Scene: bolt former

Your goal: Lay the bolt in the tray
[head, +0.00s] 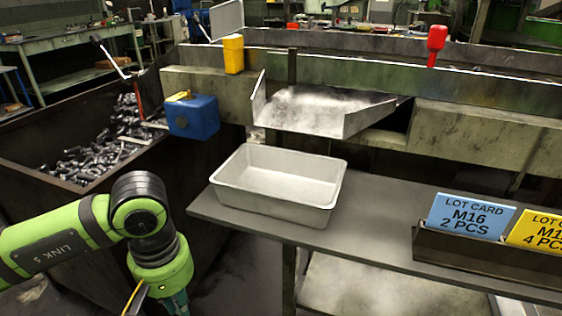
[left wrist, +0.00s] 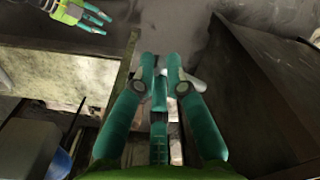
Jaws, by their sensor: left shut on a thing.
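The tray (head: 325,211) is a pale, empty metal pan on the dark bench in the middle of the head view. My left gripper (left wrist: 163,72) is shut on a small pale piece, the bolt (left wrist: 195,80), which is mostly hidden by the teal fingers. In the head view my left wrist is at the bottom, left of and nearer than the tray, and its fingertips are out of the picture. My right gripper (left wrist: 97,18) shows at the top left of the left wrist view, with its fingers spread and nothing seen between them.
A large dark bin (head: 30,155) with many loose bolts (head: 105,150) stands at the left. A metal chute (head: 320,112) is behind the tray. A blue box (head: 193,118) hangs beside it. Lot cards (head: 470,214) stand in a holder at the right. The bench between tray and cards is clear.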

